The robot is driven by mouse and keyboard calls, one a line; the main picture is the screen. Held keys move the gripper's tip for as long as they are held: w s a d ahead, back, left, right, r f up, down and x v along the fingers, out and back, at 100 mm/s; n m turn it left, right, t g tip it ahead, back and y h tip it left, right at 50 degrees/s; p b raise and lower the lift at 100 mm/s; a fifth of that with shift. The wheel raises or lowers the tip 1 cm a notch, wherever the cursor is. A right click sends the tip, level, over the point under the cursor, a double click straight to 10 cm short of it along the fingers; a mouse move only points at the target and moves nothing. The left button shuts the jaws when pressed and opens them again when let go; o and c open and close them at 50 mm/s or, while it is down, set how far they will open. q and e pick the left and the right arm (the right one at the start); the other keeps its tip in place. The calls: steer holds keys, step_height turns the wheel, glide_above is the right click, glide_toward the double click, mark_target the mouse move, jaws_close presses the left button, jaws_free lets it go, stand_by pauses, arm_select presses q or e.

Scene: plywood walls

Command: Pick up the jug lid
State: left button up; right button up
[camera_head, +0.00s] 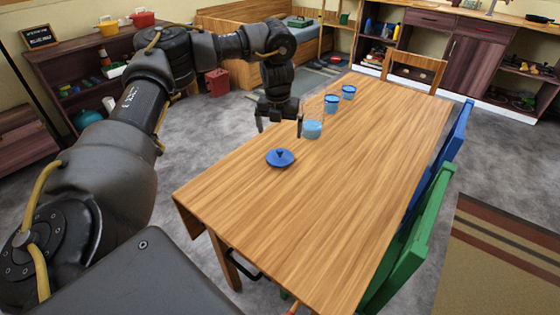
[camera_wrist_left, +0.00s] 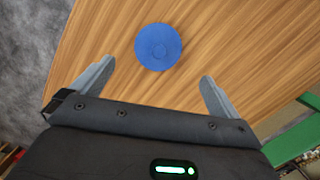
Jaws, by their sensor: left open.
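The jug lid (camera_head: 280,158) is a round blue disc with a small knob, lying flat on the wooden table (camera_head: 330,200) near its left edge. In the left wrist view the lid (camera_wrist_left: 158,47) lies ahead of the fingers, toward the top of the picture. My left gripper (camera_head: 279,122) is above the table's left edge, behind the lid in the head view. Its two fingers are spread, with nothing between them in the left wrist view (camera_wrist_left: 156,82). My right gripper is not in view.
A light blue cup (camera_head: 312,130) stands close to the right of my left gripper. Two blue cups (camera_head: 331,104) (camera_head: 348,92) stand farther back. A green chair (camera_head: 410,245) and a blue chair (camera_head: 455,135) are along the right side. The table's near half is clear.

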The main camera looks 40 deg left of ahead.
mark_target(279, 150)
arm_select(q)
steer(key=f, duration=0.5)
steer(key=shift+w+a, duration=0.25)
steer(key=shift+w, duration=0.1)
steer(key=shift+w+a+f, duration=0.1)
steer(key=shift+f, duration=2.55)
steer(key=c, duration=0.8)
steer(key=shift+c, duration=0.3)
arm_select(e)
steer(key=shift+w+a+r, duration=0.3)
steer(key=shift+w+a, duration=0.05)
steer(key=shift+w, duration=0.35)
arm_select(q)
steer(key=shift+r, duration=0.1)
